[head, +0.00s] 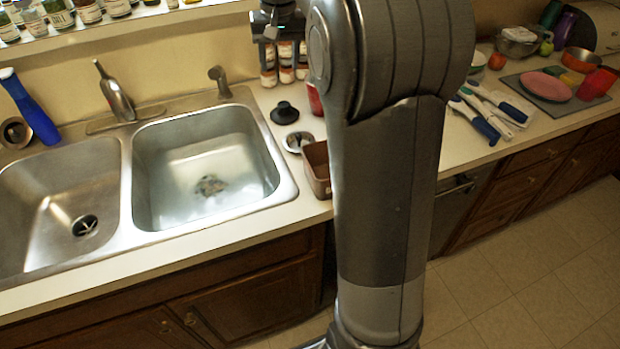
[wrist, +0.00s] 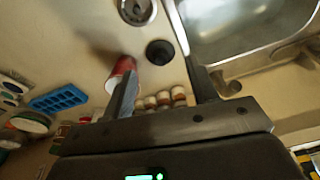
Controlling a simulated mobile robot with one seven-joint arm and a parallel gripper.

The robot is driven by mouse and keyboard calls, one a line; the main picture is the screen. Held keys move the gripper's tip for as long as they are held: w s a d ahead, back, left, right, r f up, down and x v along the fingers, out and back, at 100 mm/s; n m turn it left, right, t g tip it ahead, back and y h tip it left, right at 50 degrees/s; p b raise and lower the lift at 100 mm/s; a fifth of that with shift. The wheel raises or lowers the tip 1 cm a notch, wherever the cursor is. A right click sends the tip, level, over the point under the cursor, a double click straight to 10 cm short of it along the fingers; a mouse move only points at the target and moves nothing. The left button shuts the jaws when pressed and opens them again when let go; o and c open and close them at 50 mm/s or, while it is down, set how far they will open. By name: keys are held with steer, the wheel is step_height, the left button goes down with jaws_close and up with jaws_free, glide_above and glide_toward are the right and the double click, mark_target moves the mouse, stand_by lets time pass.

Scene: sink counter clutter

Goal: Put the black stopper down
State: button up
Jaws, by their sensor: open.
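The black stopper (head: 285,113) rests on the counter just right of the right sink basin. It also shows in the wrist view (wrist: 160,52), as a dark disc ahead of and roughly between my fingertips. My gripper (head: 272,36) is above the back of the counter, behind the stopper in the head view. In the wrist view my gripper (wrist: 160,66) has its two fingers spread apart with nothing held between them. The stopper stands apart from the fingers.
A round metal strainer (head: 298,141) and a brown container (head: 317,168) sit in front of the stopper. A red cup (wrist: 121,72) is close beside my left finger. Small jars (wrist: 163,98) stand between the fingers' bases. The sink basin (head: 205,170) lies left.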

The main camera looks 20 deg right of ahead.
steer(key=s+a+r+n+t, duration=0.1)
steer(key=s+a, duration=0.1)
steer(key=s, duration=0.7)
steer(key=s+a+t, duration=0.1)
steer(key=s+a, duration=0.1)
steer(key=s, duration=0.7)
steer(key=s+f+t, duration=0.1)
steer(key=s+f, duration=0.2)
steer(key=s, duration=0.4)
steer(key=s+a+f+n, duration=0.1)
steer(key=s+f, duration=0.3)
steer(key=s, duration=0.3)
steer(key=shift+a+t, duration=0.25)
steer(key=shift+t, duration=0.15)
